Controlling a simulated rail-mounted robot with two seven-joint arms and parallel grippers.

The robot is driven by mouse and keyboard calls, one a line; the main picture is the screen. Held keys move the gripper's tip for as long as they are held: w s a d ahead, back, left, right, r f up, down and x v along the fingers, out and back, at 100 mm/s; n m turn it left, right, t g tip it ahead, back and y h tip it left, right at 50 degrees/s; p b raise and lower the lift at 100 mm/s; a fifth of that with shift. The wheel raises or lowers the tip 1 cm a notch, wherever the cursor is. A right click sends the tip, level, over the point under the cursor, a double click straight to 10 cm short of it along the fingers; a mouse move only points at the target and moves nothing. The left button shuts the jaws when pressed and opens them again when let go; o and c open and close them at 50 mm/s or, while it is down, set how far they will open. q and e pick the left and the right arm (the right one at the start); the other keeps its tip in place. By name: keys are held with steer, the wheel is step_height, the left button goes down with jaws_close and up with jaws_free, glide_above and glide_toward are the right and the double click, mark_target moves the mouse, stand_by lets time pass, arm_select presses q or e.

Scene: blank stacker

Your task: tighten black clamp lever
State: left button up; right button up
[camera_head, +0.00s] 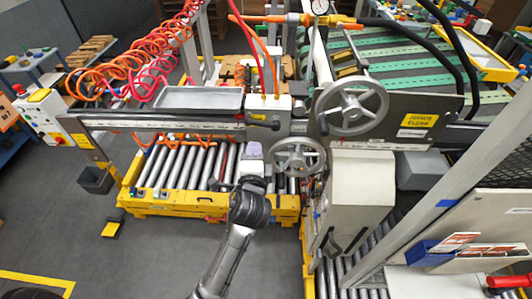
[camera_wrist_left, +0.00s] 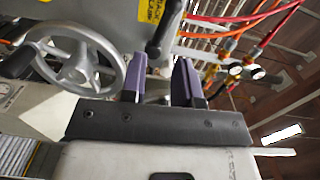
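The black clamp lever (camera_wrist_left: 166,28) shows in the left wrist view as a dark bar slanting down from the top edge, its rounded end above the gap between my fingers. In the head view a small dark lever (camera_head: 263,122) on the front of the pale block seems to be the same one. My left gripper (camera_wrist_left: 160,80) has two purple fingers standing apart with nothing between them. In the head view the left gripper (camera_head: 253,152) is just below the lever, seen from behind, apparently not touching it. My right gripper is not in view.
A small grey handwheel (camera_head: 300,157) is close right of my left gripper, and a larger handwheel (camera_head: 352,106) is above it. A grey tray (camera_head: 200,99) sits on the beam to the left. Orange coiled hoses (camera_head: 120,80) hang at upper left. Metal rollers (camera_head: 185,165) lie below the beam.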

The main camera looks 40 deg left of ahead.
mark_target(258, 124)
arm_select(q)
steer(key=w+a+m+b, duration=0.1)
steer(key=w+a, duration=0.1)
steer(key=w+a+m+b, duration=0.1)
steer(key=w+a, duration=0.1)
steer(key=w, duration=0.1)
steer(key=w+a+r+m+b, duration=0.1)
steer(key=w+a, duration=0.1)
steer(key=w, duration=0.1)
steer(key=shift+w+t, duration=0.2)
steer(key=shift+t, duration=0.1)
steer(key=shift+d+r+m, duration=0.15)
steer(key=shift+r+m, duration=0.25)
steer(key=shift+m, duration=0.4)
steer(key=w+d+r+m+p, duration=0.35)
steer(key=m+p, duration=0.55)
steer(key=m, duration=0.5)
steer(key=v, duration=0.9)
steer(key=shift+s+d+f, duration=0.25)
steer(key=shift+d+f, duration=0.05)
steer(key=shift+d, duration=0.05)
stand_by(1.0)
